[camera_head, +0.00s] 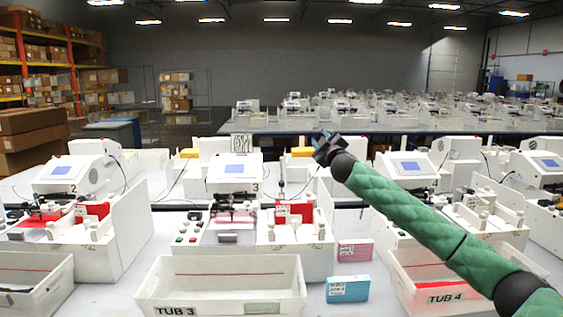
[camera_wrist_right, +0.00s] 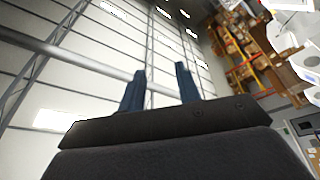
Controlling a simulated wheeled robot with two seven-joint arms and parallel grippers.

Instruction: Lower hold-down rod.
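Plotter station 3 (camera_head: 252,170) stands in the middle of the head view, a white unit with a small screen. A dark bar-like mechanism (camera_head: 235,203) crosses its front over a pinkish bed. I cannot tell which part is the hold-down rod. My right gripper (camera_head: 325,143) is raised in the air, right of station 3 and above the table. In the right wrist view my right gripper (camera_wrist_right: 160,88) shows two blue fingers apart with nothing between them. It points at the walls and ceiling, away from the plotters. My left gripper is out of view.
Tub 3 (camera_head: 150,293) and tub 4 (camera_head: 410,284) stand at the table's front. A cyan box (camera_head: 349,291) and a pink box (camera_head: 356,250) lie between them. Plotter station 2 (camera_head: 85,170) is on the left. My green right arm crosses in front of station 4 (camera_head: 405,168).

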